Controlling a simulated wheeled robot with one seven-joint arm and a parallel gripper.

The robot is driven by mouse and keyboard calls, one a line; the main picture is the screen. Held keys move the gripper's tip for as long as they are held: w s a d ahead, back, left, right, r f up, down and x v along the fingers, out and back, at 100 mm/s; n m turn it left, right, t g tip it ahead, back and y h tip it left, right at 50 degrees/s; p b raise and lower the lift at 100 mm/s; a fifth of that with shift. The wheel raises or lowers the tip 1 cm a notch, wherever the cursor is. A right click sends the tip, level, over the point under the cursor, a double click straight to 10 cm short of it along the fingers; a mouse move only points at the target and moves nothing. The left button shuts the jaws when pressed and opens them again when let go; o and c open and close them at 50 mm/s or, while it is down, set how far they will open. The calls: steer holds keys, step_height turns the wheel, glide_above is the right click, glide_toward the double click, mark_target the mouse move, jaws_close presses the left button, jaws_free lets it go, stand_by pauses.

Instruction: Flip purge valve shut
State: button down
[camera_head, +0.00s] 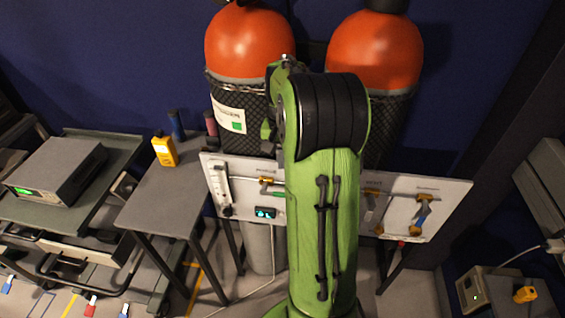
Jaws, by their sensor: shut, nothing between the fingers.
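A white valve panel (448,191) stands in front of two gas cylinders. On its left half is a brass valve (265,181) with a green handle (279,195). Right of my arm is another brass-coloured valve (372,199), partly in shadow. The labels are too small to read surely, so I cannot tell which is the purge valve. My green arm covers the middle of the panel. My gripper does not show; it is hidden behind the arm.
Two orange-topped cylinders (249,45) (375,50) stand close behind the panel. A flow meter (222,186) and small display (265,213) are on the panel. A grey table (160,200) with a yellow device (165,151) stands left. A dark post is at right.

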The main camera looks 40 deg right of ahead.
step_height(320, 180, down, 10)
steer(key=b, duration=0.2)
steer(key=shift+f+b, duration=0.15)
steer(key=shift+b, duration=0.15)
steer(key=shift+s+d+f, duration=0.1)
steer(key=shift+s+f, duration=0.05)
steer(key=shift+f, duration=0.15)
steer(key=shift+s+d+f+b, duration=0.1)
steer(key=shift+s+f+b, duration=0.05)
steer(key=shift+f, duration=0.2)
steer(key=shift+s+d+f+b, duration=0.1)
steer(key=shift+f+b, duration=0.05)
steer(key=shift+f, duration=0.2)
steer(key=shift+s+d+f+b, duration=0.1)
steer(key=shift+f+b, duration=0.25)
steer(key=shift+f, duration=0.85)
steer(key=shift+s+d+r+p, duration=0.15)
steer(key=shift+s+r+p, duration=0.05)
steer(key=shift+r+p, duration=0.4)
steer(key=shift+s+d+r+p, duration=0.15)
steer(key=shift+r+p, duration=0.3)
steer(key=shift+r, duration=0.2)
steer(key=s+d+r+p, duration=0.2)
steer(key=s+d+r, duration=0.2)
steer(key=s+r, duration=0.2)
step_height(320, 180, up, 3)
steer(key=shift+d+f+p, duration=0.15)
steer(key=shift+d+p, duration=0.15)
